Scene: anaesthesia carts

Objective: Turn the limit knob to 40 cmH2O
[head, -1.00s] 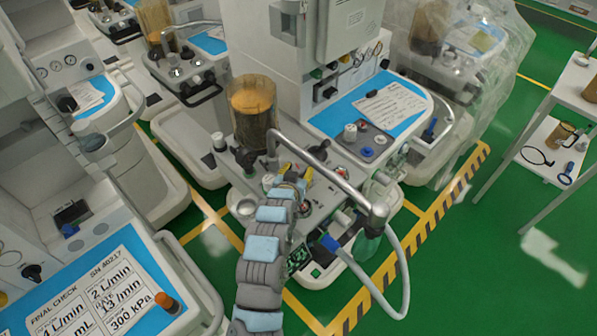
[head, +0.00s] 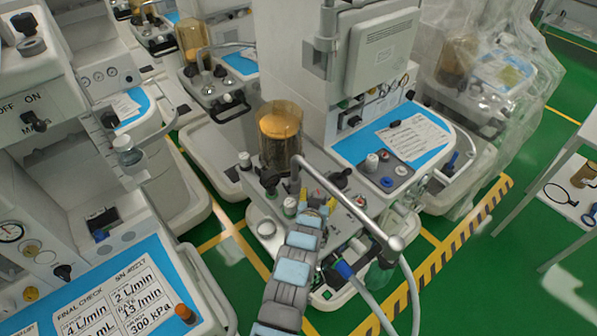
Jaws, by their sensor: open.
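My arm reaches up from the bottom edge to the middle machine, and my gripper (head: 317,206) is at its far end, low among the fittings beside the bellows. It is open, but its fingers are small and hard to separate from the coloured parts there. The anaesthesia machine (head: 262,212) has several knobs and valves around my gripper, including a pale one (head: 290,206) to its left and a dark one (head: 341,177) behind it. I cannot tell which is the limit knob; no scale or cmH2O marking is readable. I cannot tell whether my gripper touches any knob.
A brown bellows dome (head: 280,140) stands behind my gripper. A grey metal tube (head: 345,203) crosses just right of it, with a pale hose (head: 413,290) hanging from its end. A blue-topped cart (head: 130,303) is at lower left.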

